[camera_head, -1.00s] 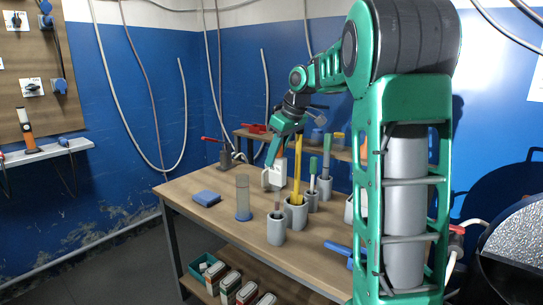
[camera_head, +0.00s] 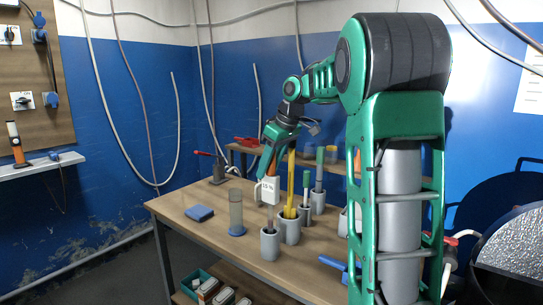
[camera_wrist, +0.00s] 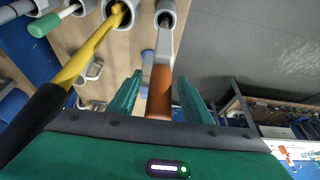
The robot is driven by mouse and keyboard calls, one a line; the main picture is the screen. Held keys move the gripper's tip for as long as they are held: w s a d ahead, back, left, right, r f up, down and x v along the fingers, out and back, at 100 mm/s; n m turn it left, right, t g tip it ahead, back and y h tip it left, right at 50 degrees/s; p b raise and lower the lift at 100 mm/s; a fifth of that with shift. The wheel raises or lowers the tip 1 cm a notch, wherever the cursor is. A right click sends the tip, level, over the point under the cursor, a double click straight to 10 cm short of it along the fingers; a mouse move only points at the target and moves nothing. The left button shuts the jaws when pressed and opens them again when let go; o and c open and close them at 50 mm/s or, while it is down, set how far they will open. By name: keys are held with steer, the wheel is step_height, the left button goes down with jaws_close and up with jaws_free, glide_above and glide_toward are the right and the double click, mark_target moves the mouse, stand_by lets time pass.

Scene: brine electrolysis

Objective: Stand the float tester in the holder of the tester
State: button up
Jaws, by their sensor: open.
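A slim stem with an orange-brown handle, likely the float tester (camera_wrist: 160,92), stands in a grey cup (camera_wrist: 167,12) and lies between my fingers in the wrist view. My gripper (camera_wrist: 160,78) is open, with one green finger on each side of the handle; contact cannot be told. In the head view my gripper (camera_head: 268,165) points down above that cup, by a white block marked 15 % (camera_head: 269,191). I cannot tell which cup is the tester's holder.
A clear cylinder on a blue foot (camera_head: 236,212) stands left of the cups. A blue pad (camera_head: 199,213) lies on the bench (camera_head: 185,228). A yellow tool (camera_head: 291,180) and a green-topped one (camera_head: 319,170) stand in grey cups close by. The bench's front left is clear.

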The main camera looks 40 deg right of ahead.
steer(key=v, duration=0.9)
stand_by(0.6)
steer(key=shift+s+a+f, duration=0.15)
steer(key=shift+s, duration=0.15)
steer(key=s+a+f+m+g, duration=0.1)
steer(key=s+a+f+m, duration=0.1)
steer(key=s+f, duration=0.6)
steer(key=s+a+f+m+g+h, duration=0.1)
steer(key=s+f+m, duration=0.4)
steer(key=s, duration=0.9)
steer(key=s+a+f+m+g, duration=0.2)
steer(key=s+a+f+m, duration=0.1)
steer(key=s+f, duration=0.7)
steer(key=shift+s+a+f, duration=0.15)
steer(key=shift+s+f, duration=0.25)
steer(key=shift+f, duration=0.1)
steer(key=shift+w+f+h, duration=0.25)
steer(key=shift+w+h, duration=0.05)
steer(key=shift+w, duration=0.35)
